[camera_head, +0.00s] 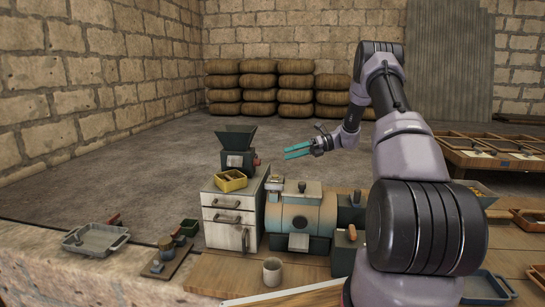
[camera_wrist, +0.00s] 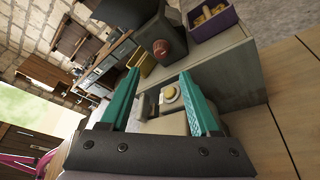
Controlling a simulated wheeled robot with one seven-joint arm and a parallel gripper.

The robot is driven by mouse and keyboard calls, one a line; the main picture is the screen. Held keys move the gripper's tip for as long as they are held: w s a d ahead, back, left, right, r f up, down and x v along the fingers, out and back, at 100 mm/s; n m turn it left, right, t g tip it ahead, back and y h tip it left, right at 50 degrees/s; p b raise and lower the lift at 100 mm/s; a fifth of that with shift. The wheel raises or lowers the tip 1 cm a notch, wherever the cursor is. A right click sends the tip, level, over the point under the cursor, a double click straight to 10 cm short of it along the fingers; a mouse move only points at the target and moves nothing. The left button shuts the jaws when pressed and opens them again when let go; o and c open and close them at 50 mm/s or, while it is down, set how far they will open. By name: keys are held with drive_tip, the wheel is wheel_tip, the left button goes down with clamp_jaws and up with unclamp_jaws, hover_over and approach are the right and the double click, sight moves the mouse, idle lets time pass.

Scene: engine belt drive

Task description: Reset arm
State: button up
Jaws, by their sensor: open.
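My gripper (camera_head: 298,151) is held in the air above and behind the drum-shaped machine (camera_head: 301,212), to the right of the hopper machine (camera_head: 236,150). Its two teal fingers point left and are spread apart. In the wrist view my gripper (camera_wrist: 160,74) shows both fingers with nothing held between them. Behind the gap lie a grey body with a round pale knob (camera_wrist: 170,93) and a grey cabinet-like surface (camera_wrist: 225,75); neither looks gripped. My arm crosses the right side of the head view and hides part of the bench.
A cabinet (camera_head: 222,233) carries a yellow bin (camera_head: 232,185). Stacked sacks (camera_head: 258,82) stand by the back wall. Open floor (camera_head: 130,165) lies left. A low table (camera_head: 470,160) stands right.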

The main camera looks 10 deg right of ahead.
drive_tip(key=s+a+r+n+h, duration=0.4)
drive_tip(key=s+r+n, duration=0.2)
drive_tip(key=s+r, duration=0.3)
drive_tip(key=s+a+r+n+h, duration=0.35)
drive_tip(key=s+r+n, duration=0.4)
drive_tip(key=r, duration=0.25)
drive_tip(key=s+r+n+t+h, duration=0.1)
drive_tip(key=s+n+t+h, duration=0.1)
drive_tip(key=s, duration=0.5)
drive_tip(key=s+d+r+n+t+h, duration=0.1)
drive_tip(key=s+r+n, duration=0.1)
drive_tip(key=s+n, duration=0.3)
drive_tip(key=s+d+r+n+t+h, duration=0.1)
drive_tip(key=s+n, duration=0.3)
drive_tip(key=s, duration=0.6)
drive_tip(key=shift+r+t+h, duration=0.4)
drive_tip(key=shift+t+h, duration=0.4)
drive_tip(key=shift+h, duration=0.05)
